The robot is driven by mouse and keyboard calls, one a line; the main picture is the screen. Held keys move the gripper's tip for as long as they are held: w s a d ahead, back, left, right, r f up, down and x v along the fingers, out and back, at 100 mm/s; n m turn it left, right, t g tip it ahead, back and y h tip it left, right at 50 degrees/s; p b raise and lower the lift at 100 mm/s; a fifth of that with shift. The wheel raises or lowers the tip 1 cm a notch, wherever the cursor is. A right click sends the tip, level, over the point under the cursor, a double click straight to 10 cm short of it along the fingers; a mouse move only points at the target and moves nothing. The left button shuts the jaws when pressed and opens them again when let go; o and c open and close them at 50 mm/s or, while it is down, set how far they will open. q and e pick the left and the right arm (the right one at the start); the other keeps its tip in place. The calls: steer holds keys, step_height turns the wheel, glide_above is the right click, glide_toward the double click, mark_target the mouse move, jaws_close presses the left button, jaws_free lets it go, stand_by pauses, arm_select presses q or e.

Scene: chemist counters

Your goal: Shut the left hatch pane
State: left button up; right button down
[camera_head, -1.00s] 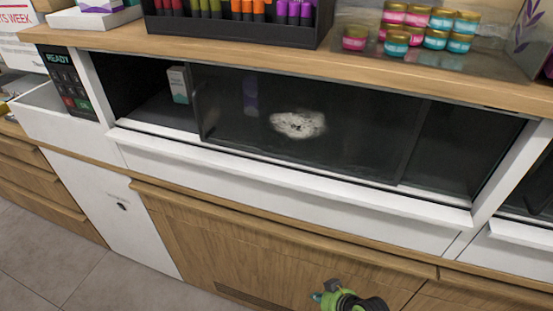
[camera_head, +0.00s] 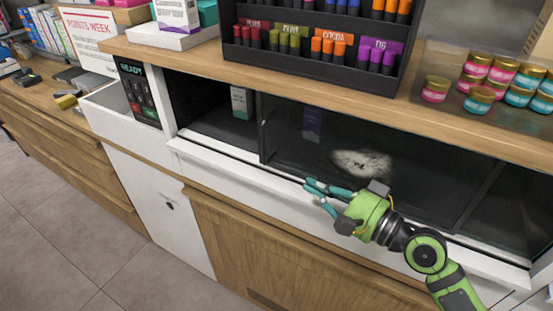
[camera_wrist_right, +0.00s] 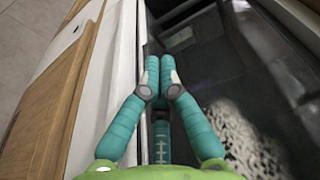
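The left hatch pane (camera_head: 295,150) is a dark glass sliding pane with a pale smudge on it. Its left edge has a thin upright handle (camera_head: 264,136). The hatch is open to the left of that edge, where a small white-green box (camera_head: 241,102) stands inside. My right gripper (camera_head: 308,184) is in front of the pane's lower part, right of and below the handle, with its teal fingers pointing left. In the right wrist view its fingertips (camera_wrist_right: 159,73) are together with nothing between them. Whether they touch the pane or sill is unclear. My left gripper is not in view.
A white sill (camera_head: 225,166) runs below the hatch. A keypad reading READY (camera_head: 138,92) is left of the opening. Above, the wooden counter (camera_head: 190,60) carries a black rack (camera_head: 312,60) of coloured tubes and several small jars (camera_head: 480,98).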

mark_target(266, 159)
steer(key=p+x, duration=0.3)
steer(key=x, duration=0.6)
steer(key=shift+w+a, duration=0.15)
steer(key=shift+w, duration=0.1)
steer(key=shift+w+a+f, duration=0.1)
steer(key=shift+w+a, duration=0.15)
steer(key=shift+a, duration=0.05)
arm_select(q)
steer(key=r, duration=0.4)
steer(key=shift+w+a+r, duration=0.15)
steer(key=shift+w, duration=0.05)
arm_select(e)
steer(key=shift+w, duration=0.1)
